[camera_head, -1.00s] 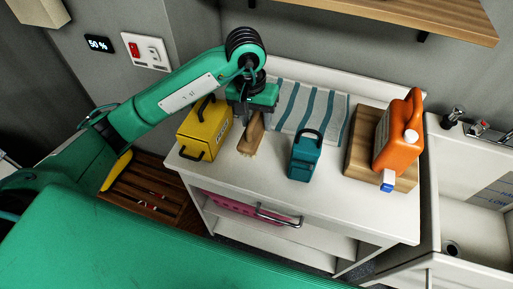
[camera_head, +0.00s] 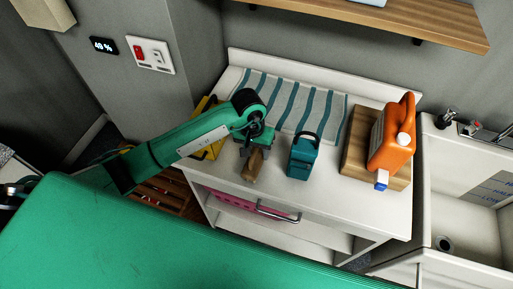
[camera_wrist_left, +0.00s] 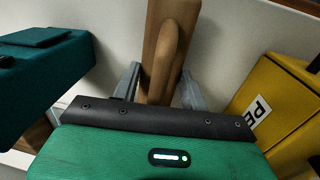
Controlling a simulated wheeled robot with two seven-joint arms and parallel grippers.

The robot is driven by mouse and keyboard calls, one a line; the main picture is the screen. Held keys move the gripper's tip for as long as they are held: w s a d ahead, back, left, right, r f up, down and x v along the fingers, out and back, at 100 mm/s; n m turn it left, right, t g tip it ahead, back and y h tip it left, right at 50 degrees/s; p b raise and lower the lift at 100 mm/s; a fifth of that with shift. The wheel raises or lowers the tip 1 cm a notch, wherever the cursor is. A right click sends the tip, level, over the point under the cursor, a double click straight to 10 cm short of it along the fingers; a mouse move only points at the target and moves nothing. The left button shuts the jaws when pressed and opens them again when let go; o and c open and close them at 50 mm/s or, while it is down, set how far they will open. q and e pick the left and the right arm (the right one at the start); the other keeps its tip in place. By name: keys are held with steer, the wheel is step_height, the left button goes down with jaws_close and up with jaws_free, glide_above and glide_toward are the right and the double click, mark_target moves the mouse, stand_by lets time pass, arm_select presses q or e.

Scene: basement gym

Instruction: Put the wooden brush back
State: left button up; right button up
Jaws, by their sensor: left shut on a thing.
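The wooden brush (camera_head: 253,166) is at the front left of the white cabinet top (camera_head: 328,205) in the head view. My left gripper (camera_head: 255,150) is shut on it from above and behind. In the left wrist view the brush (camera_wrist_left: 165,55) stands between the two grey fingers of the left gripper (camera_wrist_left: 158,88). I cannot tell whether the brush touches the cabinet top. Its bristles are not clearly visible. My right gripper is not in view.
A teal box with a handle (camera_head: 302,158) stands right of the brush. A yellow box (camera_head: 209,151) stands left, partly hidden by my arm. A striped towel (camera_head: 300,105) lies behind. An orange jug (camera_head: 391,138) stands on a wooden board (camera_head: 355,150) at the right, beside a sink (camera_head: 468,228).

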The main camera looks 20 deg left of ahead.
arm_select(q)
steer(key=shift+f, duration=0.1)
steer(key=o, duration=1)
steer(key=shift+o, duration=0.2)
steer(key=shift+r, duration=0.2)
step_height(320, 180, up, 12)
steer(key=a+b, duration=0.1)
steer(key=b, duration=0.3)
steer(key=shift+a+b, duration=0.15)
steer(key=shift+b, duration=0.2)
steer(key=shift+f, duration=0.15)
